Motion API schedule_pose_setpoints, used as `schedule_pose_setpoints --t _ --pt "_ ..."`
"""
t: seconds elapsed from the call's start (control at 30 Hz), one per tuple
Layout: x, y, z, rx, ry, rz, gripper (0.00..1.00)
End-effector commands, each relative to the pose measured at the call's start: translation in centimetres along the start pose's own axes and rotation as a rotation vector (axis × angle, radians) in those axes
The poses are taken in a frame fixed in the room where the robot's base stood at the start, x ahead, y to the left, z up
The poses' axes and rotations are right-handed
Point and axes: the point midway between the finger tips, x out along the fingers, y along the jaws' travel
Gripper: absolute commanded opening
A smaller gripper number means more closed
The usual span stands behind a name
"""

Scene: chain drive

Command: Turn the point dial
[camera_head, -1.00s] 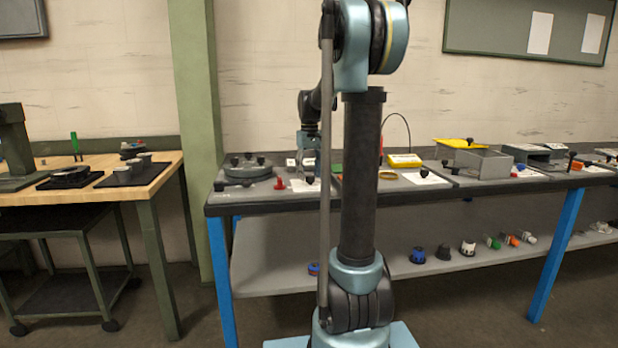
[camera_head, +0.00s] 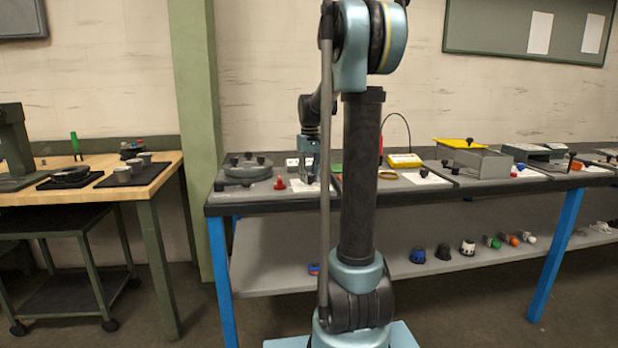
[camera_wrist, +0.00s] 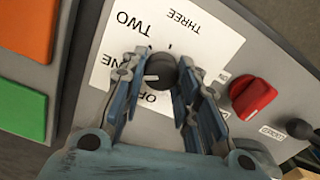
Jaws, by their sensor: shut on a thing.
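The point dial (camera_wrist: 161,71) is a black round knob on a white card in the wrist view. The card (camera_wrist: 200,46) bears the words OFF, ONE, TWO and THREE, shown upside down. My gripper (camera_wrist: 160,82) is shut on the dial, with one finger on each side. In the head view my gripper (camera_head: 309,165) is low over the bench, and the dial (camera_head: 310,179) is a small dark spot under it.
A red knob (camera_wrist: 253,98) stands close to the right finger in the wrist view. Orange (camera_wrist: 26,27) and green (camera_wrist: 22,110) blocks or panels lie at left. In the head view, a round grey fixture (camera_head: 248,168) is left of my gripper and a yellow box (camera_head: 404,160) is right.

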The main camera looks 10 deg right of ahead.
Motion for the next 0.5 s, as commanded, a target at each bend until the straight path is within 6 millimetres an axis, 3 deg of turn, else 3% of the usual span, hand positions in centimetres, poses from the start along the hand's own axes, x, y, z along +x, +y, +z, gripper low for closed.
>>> schedule_pose_setpoints --t 0.27,0.5 --pt "0.00 0.04 0.01 0.123 0.000 0.000 0.05" --pt "-0.01 0.13 0.03 0.329 0.000 -0.001 0.05"
